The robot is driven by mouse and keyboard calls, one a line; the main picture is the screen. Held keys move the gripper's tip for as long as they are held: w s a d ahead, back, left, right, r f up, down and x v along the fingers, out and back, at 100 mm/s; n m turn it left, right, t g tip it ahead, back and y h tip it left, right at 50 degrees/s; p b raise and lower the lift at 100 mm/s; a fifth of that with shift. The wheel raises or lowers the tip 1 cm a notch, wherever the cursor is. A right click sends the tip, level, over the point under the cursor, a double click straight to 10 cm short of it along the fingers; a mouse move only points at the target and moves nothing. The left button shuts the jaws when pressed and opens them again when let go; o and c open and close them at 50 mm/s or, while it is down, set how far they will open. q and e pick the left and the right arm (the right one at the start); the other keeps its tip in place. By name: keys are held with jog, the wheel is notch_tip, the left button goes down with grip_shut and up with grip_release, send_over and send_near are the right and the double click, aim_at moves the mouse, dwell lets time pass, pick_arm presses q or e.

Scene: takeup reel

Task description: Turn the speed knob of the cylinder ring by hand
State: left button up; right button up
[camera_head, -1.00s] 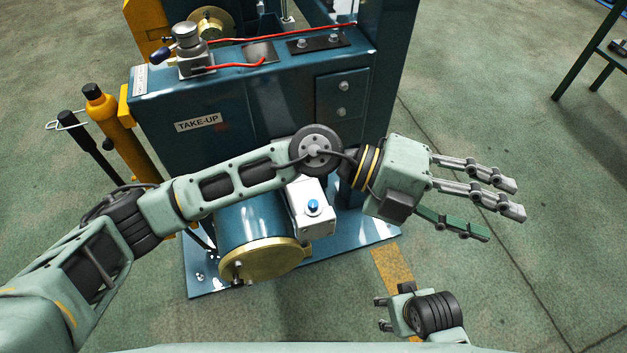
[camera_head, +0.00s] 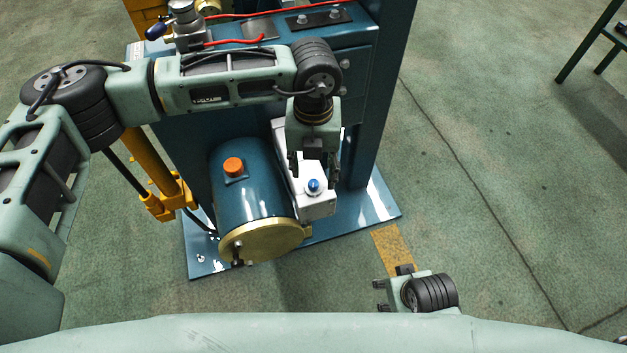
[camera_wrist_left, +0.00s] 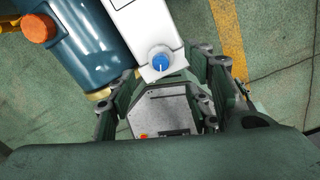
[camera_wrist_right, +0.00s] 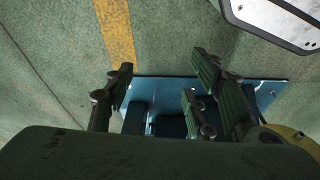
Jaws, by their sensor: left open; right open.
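A blue knob (camera_head: 314,185) sits on the top of a white box (camera_head: 318,208) beside the blue motor cylinder. In the left wrist view the knob (camera_wrist_left: 160,61) shows a pale pointer line on its face. My left gripper (camera_head: 313,168) is open and points down at the white box, just behind the knob in the head view. In the left wrist view its fingers stand apart on either side, with the knob between and beyond them; contact cannot be told. My right gripper (camera_head: 381,296) is open and empty, low near my body, away from the box.
The blue motor cylinder (camera_head: 252,200) with an orange cap (camera_head: 234,166) and brass end disc (camera_head: 262,243) stands left of the box. A blue cabinet rises behind, with red cables on top. Yellow posts (camera_head: 155,165) stand left.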

aim_at(314, 183)
pick_arm(q)
notch_tip(314, 183, down, 6)
jog(key=b, duration=0.3)
jog(key=shift+r, duration=0.2)
pick_arm(e)
jog(key=w+v, duration=0.1)
jog(key=v, duration=0.9)
jog(key=shift+w+r+t, duration=0.2)
jog(key=shift+r+t, duration=0.05)
jog(key=shift+t, duration=0.05)
jog(key=shift+d+r, duration=0.1)
pick_arm(q)
jog(key=shift+f, duration=0.35)
pick_arm(e)
jog(key=shift+s+r, duration=0.2)
jog(key=shift+r, duration=0.15)
pick_arm(q)
jog(key=shift+c, duration=0.5)
jog(key=shift+s, duration=0.1)
jog(key=c, duration=0.9)
jog(key=shift+d, duration=0.1)
jog(key=shift+c, duration=0.2)
jog(key=shift+b, duration=0.3)
